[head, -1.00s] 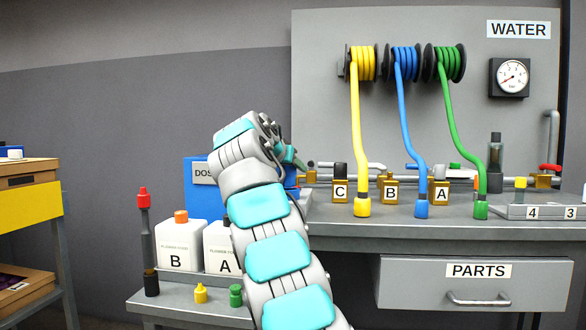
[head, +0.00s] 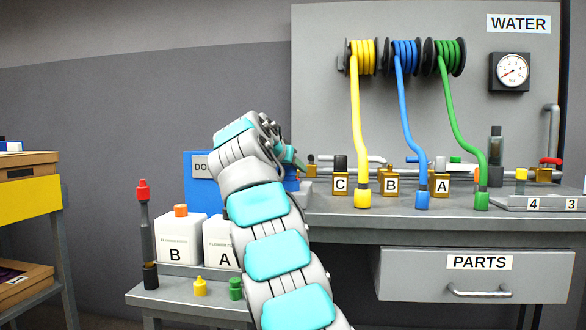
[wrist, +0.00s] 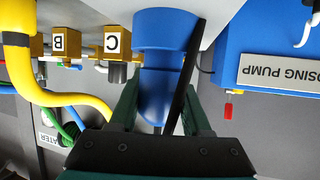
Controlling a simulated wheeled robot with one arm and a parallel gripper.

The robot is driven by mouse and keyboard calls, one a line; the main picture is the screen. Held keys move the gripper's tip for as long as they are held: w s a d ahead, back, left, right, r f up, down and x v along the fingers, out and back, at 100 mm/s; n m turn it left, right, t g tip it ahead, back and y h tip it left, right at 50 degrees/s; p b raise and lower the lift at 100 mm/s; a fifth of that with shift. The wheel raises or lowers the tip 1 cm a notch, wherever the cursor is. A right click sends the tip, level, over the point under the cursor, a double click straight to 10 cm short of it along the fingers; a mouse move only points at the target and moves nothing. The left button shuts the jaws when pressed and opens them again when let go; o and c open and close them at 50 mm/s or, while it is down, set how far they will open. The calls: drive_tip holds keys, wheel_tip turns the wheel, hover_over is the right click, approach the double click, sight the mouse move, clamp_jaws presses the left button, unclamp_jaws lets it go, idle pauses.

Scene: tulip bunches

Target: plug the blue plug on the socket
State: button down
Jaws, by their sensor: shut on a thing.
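My gripper (wrist: 158,98) has its green fingers on either side of a blue stepped cylinder (wrist: 165,70), which I take to be the blue plug. It is shut on its narrower part. The wide blue end points toward the grey bench top; I cannot tell whether it touches it. The wrist view is upside down. In the head view my gripper (head: 292,160) is beside the blue dosing pump (head: 203,198), at the bench's left end, and my arm hides part of the pump. I cannot make out which part is the socket.
Brass blocks C (head: 340,184), B (head: 391,184) and A (head: 441,185) stand on the bench. Yellow (head: 357,120), blue (head: 405,120) and green (head: 462,120) hoses hang in front of them. White bottles (head: 181,238) stand on a lower shelf at left. A dark thin bar (wrist: 186,70) crosses the cylinder.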

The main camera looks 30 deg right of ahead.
drive_tip(key=shift+f+b, duration=0.3)
drive_tip(key=shift+f, duration=0.05)
drive_tip(key=shift+c, duration=1.4)
unclamp_jaws()
drive_tip(key=shift+r, duration=0.15)
drive_tip(key=shift+r+p, duration=2.45)
drive_tip(key=shift+p, duration=0.15)
